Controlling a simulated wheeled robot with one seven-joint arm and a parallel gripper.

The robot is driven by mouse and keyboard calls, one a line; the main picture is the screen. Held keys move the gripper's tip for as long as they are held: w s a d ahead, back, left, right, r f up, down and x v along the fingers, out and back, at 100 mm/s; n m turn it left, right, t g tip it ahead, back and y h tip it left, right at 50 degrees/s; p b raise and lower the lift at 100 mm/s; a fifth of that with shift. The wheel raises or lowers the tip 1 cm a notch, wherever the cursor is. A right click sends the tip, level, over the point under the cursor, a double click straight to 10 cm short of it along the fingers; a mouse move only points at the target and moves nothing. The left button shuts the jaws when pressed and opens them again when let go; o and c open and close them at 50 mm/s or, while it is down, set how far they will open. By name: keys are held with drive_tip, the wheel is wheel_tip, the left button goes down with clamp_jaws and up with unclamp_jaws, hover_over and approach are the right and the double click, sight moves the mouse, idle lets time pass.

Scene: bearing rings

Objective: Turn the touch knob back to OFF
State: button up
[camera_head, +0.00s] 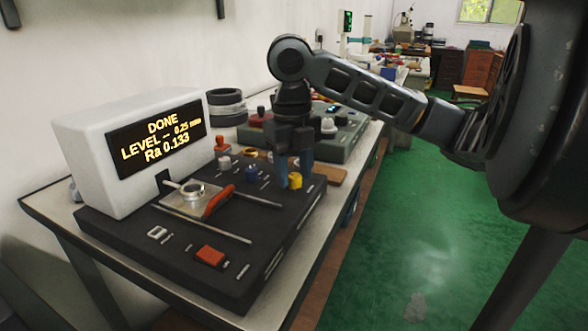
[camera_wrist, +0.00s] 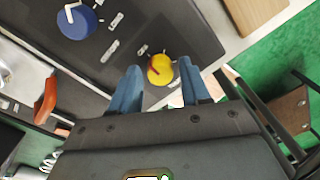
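A yellow knob (camera_head: 295,181) stands near the right end of the dark instrument panel; a red pointer shows on its top in the wrist view (camera_wrist: 160,70). A blue knob (camera_head: 251,173) with a white pointer (camera_wrist: 77,22) and a pale knob (camera_head: 224,163) stand to its left. The labels are too small to read, so I cannot tell which is the touch knob. My gripper (camera_head: 295,170) points down over the yellow knob. Its blue fingers are open, one on each side of the knob in the wrist view (camera_wrist: 160,68); contact cannot be told.
A white display box (camera_head: 80,150) reads DONE, LEVEL -- 0.25 mm, Ra 0.133. A metal ring (camera_head: 193,190) sits beside a red lever (camera_head: 217,202) on the panel. A red button (camera_head: 210,254) is at the front. A green-grey device (camera_head: 335,130) stands behind.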

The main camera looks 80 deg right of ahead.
sight(293, 176)
drive_tip(key=shift+o, duration=0.7)
wheel_tip(293, 176, up, 8)
drive_tip(key=shift+w+a+f+p, duration=0.1)
drive_tip(key=shift+p, duration=0.85)
